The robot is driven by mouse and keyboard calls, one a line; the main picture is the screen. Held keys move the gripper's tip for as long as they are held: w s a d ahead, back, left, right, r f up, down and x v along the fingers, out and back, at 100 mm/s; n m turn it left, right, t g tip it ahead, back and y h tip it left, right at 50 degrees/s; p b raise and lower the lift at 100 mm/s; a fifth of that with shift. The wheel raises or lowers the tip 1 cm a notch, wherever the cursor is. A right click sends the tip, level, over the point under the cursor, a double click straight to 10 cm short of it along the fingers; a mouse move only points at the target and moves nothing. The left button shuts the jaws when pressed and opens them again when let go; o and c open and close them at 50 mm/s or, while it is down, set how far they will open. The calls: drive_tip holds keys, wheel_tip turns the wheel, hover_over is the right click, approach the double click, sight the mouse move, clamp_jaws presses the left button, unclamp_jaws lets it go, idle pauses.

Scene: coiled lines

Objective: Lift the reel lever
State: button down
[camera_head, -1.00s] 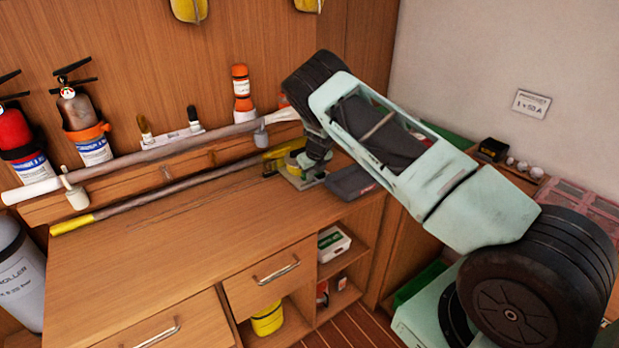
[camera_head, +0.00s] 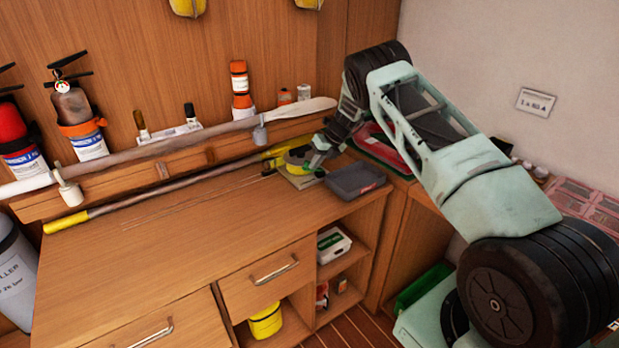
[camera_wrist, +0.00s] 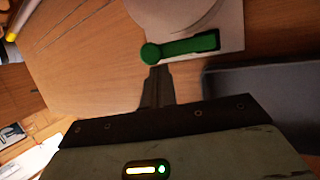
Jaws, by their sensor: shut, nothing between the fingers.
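The reel lever (camera_wrist: 182,47) is a green bar with a round knob at its left end in the wrist view. It lies along the edge of the pale reel base (camera_wrist: 228,22), beside the round reel (camera_wrist: 170,10). My gripper (camera_wrist: 156,72) is shut and empty, its fingertips just below the knob in that view; I cannot tell whether they touch it. In the head view the yellowish reel (camera_head: 297,158) stands on the bench at the back, with my gripper (camera_head: 316,160) at its right side. The lever is too small to make out there.
A dark grey tray (camera_head: 355,179) sits on the bench right of the reel. A long pole with yellow ends (camera_head: 150,200) lies behind, along the back ledge. The bench's left and front are clear.

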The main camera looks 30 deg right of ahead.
drive_tip(key=shift+w+d+r+y+b, duration=0.1)
drive_tip(key=shift+d+r+y+b, duration=0.15)
drive_tip(key=shift+d+y+b, duration=0.25)
drive_tip(key=shift+d+r+y+b, duration=0.25)
drive_tip(key=shift+d+y+b, duration=0.15)
drive_tip(key=shift+y, duration=0.2)
drive_tip(key=shift+d, duration=0.15)
drive_tip(key=shift+r, duration=0.2)
drive_tip(key=shift+r+p, duration=0.5)
drive_tip(key=shift+r, duration=0.2)
